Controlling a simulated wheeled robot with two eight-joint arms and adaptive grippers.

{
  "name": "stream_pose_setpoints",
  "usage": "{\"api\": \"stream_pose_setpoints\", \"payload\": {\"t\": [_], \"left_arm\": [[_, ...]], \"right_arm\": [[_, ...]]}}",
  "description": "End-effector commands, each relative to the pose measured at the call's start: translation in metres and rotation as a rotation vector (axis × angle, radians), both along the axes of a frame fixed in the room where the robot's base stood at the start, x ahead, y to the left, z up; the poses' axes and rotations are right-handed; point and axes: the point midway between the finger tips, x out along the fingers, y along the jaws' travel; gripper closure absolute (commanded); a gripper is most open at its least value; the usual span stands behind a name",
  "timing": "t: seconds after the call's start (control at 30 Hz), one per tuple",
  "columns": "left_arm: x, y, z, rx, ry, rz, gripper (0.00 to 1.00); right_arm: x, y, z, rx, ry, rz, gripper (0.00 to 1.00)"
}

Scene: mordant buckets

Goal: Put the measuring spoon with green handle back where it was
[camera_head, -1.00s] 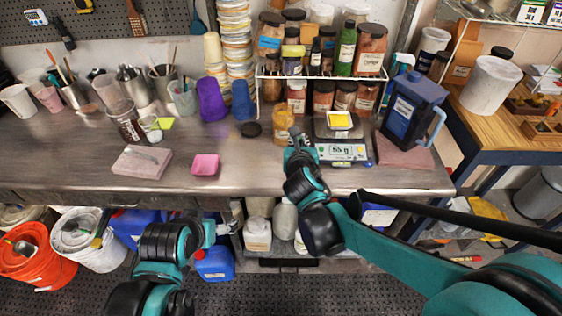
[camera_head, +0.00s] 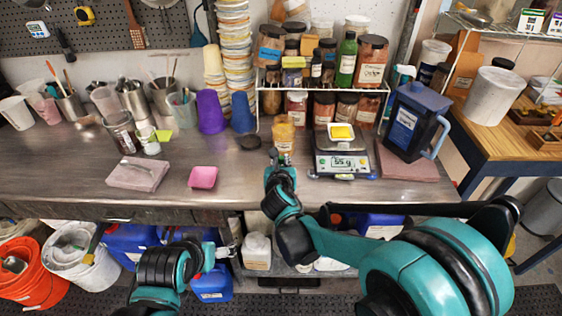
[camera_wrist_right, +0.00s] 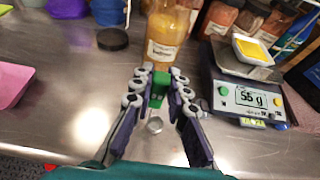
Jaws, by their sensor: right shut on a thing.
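My right gripper (camera_head: 273,158) is over the metal bench, in front of the jar of yellow powder. In the right wrist view, its fingertips (camera_wrist_right: 158,86) are shut on the green handle (camera_wrist_right: 156,97) of the measuring spoon. A small round metal piece, apparently the spoon's bowl (camera_wrist_right: 155,125), shows below the handle between the fingers. The spoon is too small to make out in the head view. My left gripper (camera_head: 222,250) is low, in front of the bench edge, and its jaws are not clear.
The yellow powder jar (camera_head: 284,137) stands just beyond the right gripper. A scale (camera_head: 344,164) reading 55 g, with a yellow-filled dish (camera_head: 341,131), is to the right. A black lid (camera_head: 250,142) and a pink tray (camera_head: 203,177) lie left. Bench between tray and gripper is clear.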

Motion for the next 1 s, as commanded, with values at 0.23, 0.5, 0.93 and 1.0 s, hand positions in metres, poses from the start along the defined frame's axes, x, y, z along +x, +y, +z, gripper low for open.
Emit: {"api": "stream_pose_setpoints", "payload": {"t": [0.23, 0.5, 0.93, 1.0], "left_arm": [[0.000, 0.000, -0.003, 0.000, 0.000, 0.000, 0.14], [0.000, 0.000, -0.002, 0.000, 0.000, 0.000, 0.14], [0.000, 0.000, 0.023, 0.000, 0.000, 0.000, 0.14], [0.000, 0.000, 0.027, 0.000, 0.000, 0.000, 0.14]], "right_arm": [[0.000, 0.000, -0.003, 0.000, 0.000, 0.000, 0.64], [0.000, 0.000, -0.003, 0.000, 0.000, 0.000, 0.64], [-0.063, 0.001, 0.028, 0.000, 0.000, 0.002, 0.64], [-0.077, 0.001, 0.033, 0.000, 0.001, 0.003, 0.64]]}}
